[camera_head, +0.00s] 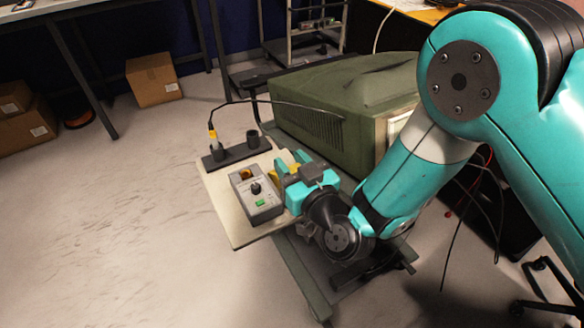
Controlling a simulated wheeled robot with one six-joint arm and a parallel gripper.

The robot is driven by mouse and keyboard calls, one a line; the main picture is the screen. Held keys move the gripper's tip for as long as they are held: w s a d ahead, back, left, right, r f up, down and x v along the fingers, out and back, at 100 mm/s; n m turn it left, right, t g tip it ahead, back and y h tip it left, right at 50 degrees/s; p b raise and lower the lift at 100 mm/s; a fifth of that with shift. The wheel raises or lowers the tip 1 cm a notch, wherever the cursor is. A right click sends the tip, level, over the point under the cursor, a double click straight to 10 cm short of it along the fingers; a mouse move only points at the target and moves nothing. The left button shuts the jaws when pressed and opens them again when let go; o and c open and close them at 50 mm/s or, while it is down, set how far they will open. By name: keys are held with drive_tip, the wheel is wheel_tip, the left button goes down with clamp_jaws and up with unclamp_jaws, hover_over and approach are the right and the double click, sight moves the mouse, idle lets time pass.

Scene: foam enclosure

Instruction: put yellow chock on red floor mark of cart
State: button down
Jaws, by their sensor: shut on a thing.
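My gripper (286,172), teal with dark parts, is low over the right side of the pale board on the cart (310,285), beside a grey control box. It is shut on a yellow piece, which I take to be the yellow chock (272,173). Only small yellow patches show between and beside the fingers, and the rest is hidden by the gripper. I cannot tell whether the piece touches the board. No red floor mark shows in this view; my arm and the cart hide part of the floor.
A large green machine (345,105) is close behind right. Cardboard boxes (153,80) stand far left. Left floor is clear.

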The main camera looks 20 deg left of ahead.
wheel_tip(320, 180, up, 20)
drive_tip(key=p, duration=1.6)
drive_tip(key=shift+f+p, duration=0.2)
drive_tip(key=shift+p, duration=0.15)
